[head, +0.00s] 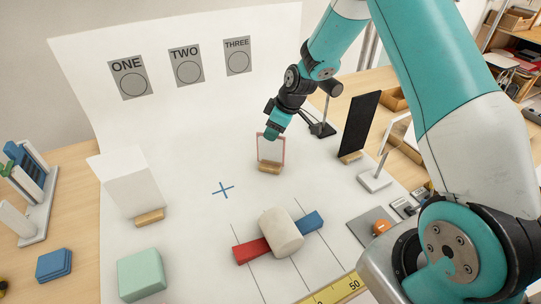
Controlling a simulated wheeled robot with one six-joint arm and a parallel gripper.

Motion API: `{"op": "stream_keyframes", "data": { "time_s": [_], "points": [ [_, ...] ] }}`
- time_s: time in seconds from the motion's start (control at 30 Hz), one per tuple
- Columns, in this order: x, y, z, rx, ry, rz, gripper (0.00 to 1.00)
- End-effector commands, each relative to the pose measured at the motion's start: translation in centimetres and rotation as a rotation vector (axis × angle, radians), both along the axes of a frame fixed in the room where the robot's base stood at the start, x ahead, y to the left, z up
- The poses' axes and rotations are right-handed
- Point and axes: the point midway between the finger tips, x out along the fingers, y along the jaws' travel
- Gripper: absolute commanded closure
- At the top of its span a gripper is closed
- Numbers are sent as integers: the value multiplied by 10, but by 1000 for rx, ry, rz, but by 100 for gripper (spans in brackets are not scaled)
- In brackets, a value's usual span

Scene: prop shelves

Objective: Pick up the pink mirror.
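The pink mirror (271,149) stands upright in a small wooden base (270,167) on the white sheet, near the middle of the head view. It is a pale pane with a thin pink frame. My gripper (272,134) comes down from the upper right, and its tip is at the mirror's top edge, overlapping it in the picture. The fingers are small and partly hidden, so I cannot tell whether they are open, shut or touching the frame.
A black panel (358,124) and a thin stand (322,129) stand right of the mirror. A white panel (131,182) stands at left. The sheet around the blue cross (223,190) is clear.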

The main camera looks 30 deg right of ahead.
Motion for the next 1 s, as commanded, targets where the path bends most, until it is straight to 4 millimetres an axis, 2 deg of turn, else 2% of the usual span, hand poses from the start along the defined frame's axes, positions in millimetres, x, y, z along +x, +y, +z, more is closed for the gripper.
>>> {"op": "stream_keyframes", "data": {
  "time_s": [0.3,1.0],
  "points": [
    [7,10,-38,0,3,1,62],
    [8,11,-46,1,2,1,62]
  ]
}}
